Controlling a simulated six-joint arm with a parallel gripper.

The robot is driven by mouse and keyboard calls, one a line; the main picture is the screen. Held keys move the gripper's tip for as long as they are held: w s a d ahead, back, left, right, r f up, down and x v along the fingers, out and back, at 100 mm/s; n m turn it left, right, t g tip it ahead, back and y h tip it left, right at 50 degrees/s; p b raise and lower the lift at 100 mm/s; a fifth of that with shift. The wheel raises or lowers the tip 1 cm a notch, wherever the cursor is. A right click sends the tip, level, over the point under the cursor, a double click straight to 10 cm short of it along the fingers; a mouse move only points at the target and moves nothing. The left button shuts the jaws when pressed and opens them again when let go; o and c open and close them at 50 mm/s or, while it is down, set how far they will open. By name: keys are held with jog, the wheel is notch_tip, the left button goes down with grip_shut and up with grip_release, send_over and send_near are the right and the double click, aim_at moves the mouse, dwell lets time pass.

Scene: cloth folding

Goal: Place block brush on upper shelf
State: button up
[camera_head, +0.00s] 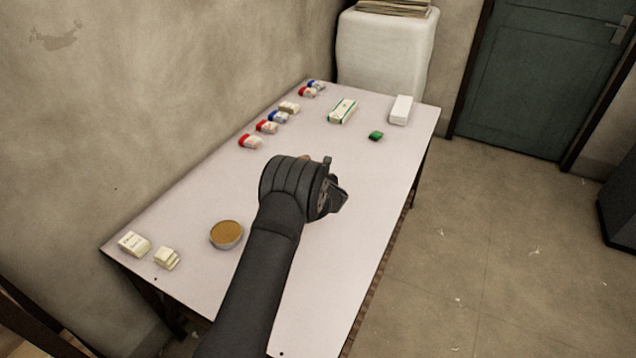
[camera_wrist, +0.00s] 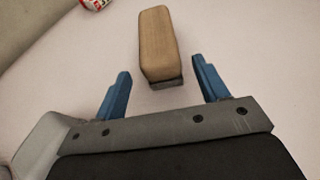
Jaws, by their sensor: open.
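The block brush (camera_wrist: 157,42) lies on the table in the wrist view, a tan wooden block with a dark grey underside at its near end. My gripper (camera_wrist: 162,82) is open, its two blue fingers spread left and right of the brush's near end. The brush lies mostly ahead of the fingertips, roughly centred between them, and I see no contact. In the head view my gripper (camera_head: 338,190) is over the middle of the table, and my arm hides most of the brush there. No upper shelf shows in either view.
The table (camera_head: 345,260) carries a round brown-topped dish (camera_head: 226,234), small pale boxes (camera_head: 134,243), several red, blue and white items (camera_head: 266,127) along the wall edge, a green-and-white box (camera_head: 342,111), a white box (camera_head: 400,110) and a green block (camera_head: 376,135). Its right side is clear.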

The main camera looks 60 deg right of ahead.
jog(key=shift+o, duration=0.4)
jog(key=shift+v, duration=2.8)
jog(key=s+a+r, duration=0.3)
jog(key=a+r, duration=0.1)
jog(key=r, duration=0.1)
jog(key=x, duration=1.1)
jog(key=shift+d+f, duration=0.15)
jog(key=shift+f, duration=0.2)
jog(key=shift+s+x, duration=0.25)
jog(key=shift+x, duration=2.5)
jog(key=shift+d+f, duration=0.1)
jog(key=shift+d, duration=0.05)
jog(key=c, duration=1.2)
